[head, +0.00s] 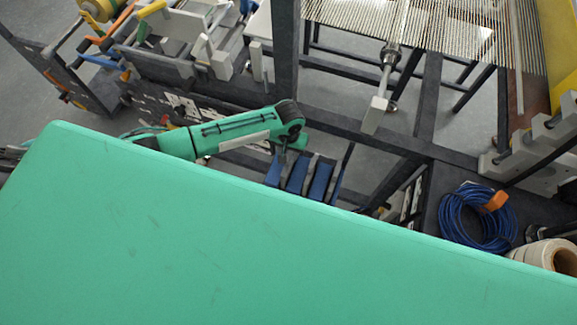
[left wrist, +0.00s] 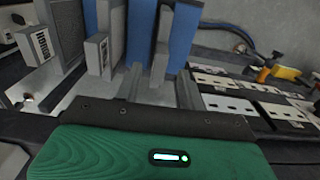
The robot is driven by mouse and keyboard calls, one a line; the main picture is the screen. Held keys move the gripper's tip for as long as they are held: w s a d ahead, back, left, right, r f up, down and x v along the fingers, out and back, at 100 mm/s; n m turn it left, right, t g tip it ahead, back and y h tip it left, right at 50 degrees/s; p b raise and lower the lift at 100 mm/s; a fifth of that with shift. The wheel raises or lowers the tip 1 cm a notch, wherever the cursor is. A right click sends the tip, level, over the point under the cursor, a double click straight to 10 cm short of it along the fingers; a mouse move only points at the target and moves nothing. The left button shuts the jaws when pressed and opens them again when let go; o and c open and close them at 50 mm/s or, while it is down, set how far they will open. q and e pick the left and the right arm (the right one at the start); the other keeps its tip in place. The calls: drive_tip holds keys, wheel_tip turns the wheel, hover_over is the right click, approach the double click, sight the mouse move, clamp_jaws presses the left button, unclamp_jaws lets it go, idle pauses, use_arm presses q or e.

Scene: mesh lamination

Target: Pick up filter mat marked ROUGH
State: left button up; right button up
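Several upright filter mats with blue faces (head: 297,174) stand side by side in a rack beyond the green surface in the head view. In the left wrist view blue mats (left wrist: 221,38) stand ahead, with grey end blocks in front. One grey block at the left carries a white label (left wrist: 42,42), and another label (left wrist: 104,52) is beside it. I cannot surely read ROUGH on either. My left gripper (left wrist: 158,88) has its two grey fingers apart, close in front of the mats, with nothing clearly between them. In the head view its fingers are mostly hidden below the wrist. My right gripper is not in view.
A large green surface (head: 150,230) fills the lower head view and hides what lies below. A dark machine frame (head: 290,60) stands behind the mats. A blue cable coil (head: 478,218) and pale rolls (head: 548,254) are at the right. Punched plates (left wrist: 228,104) lie right of the mats.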

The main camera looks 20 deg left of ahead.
use_arm(q)
drive_tip(key=shift+f, duration=1.2)
drive_tip(key=shift+c, duration=0.2)
clamp_jaws()
drive_tip(key=shift+r, duration=0.15)
